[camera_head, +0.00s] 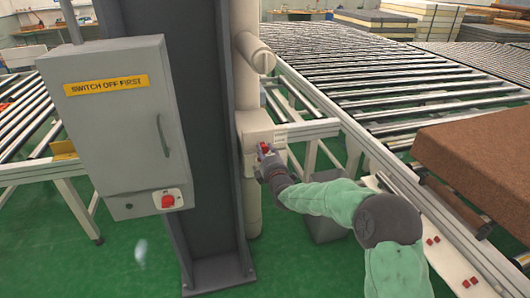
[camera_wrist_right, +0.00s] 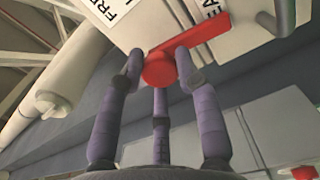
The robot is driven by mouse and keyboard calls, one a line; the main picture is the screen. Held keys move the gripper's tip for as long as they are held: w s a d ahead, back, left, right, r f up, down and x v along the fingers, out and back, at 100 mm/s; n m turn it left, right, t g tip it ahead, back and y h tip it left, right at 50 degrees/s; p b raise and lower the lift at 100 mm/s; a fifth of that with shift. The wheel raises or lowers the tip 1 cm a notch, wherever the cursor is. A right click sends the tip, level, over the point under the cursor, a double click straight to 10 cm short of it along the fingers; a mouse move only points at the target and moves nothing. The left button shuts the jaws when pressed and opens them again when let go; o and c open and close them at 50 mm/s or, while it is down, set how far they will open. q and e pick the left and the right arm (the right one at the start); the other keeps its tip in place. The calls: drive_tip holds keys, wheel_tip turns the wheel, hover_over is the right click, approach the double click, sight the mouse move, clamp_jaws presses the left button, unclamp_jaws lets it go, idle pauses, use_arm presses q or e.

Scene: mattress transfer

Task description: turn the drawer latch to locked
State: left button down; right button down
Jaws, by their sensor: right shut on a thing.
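A red latch (camera_wrist_right: 205,38) with a round hub and a flat bar sits on the front of a cream box (camera_head: 251,124) beside the dark column. In the right wrist view its bar slants up to the right, between white labels with partly cut-off black lettering. My right gripper (camera_head: 262,157) reaches the box from the lower right. Its purple-grey fingers (camera_wrist_right: 158,66) are shut on the red latch around the hub. In the head view the gripper partly hides the latch (camera_head: 265,147). My left gripper is not in view.
A grey cabinet (camera_head: 118,130) marked "SWITCH OFF FIRST", with a red knob (camera_head: 167,201), hangs left of the dark column (camera_head: 185,120). Roller conveyors (camera_head: 380,75) stretch behind. A brown mattress (camera_head: 480,150) lies at right. Green floor (camera_head: 130,255) is open at lower left.

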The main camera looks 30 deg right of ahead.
drive_tip(key=shift+f+n, duration=0.25)
drive_tip(key=shift+n, duration=0.25)
drive_tip(key=c, duration=0.9)
unclamp_jaws()
drive_tip(key=shift+d, duration=0.2)
drive_tip(key=shift+r, duration=0.15)
drive_tip(key=shift+a, duration=0.1)
drive_tip(key=shift+s, duration=0.1)
drive_tip(key=v, duration=1.2)
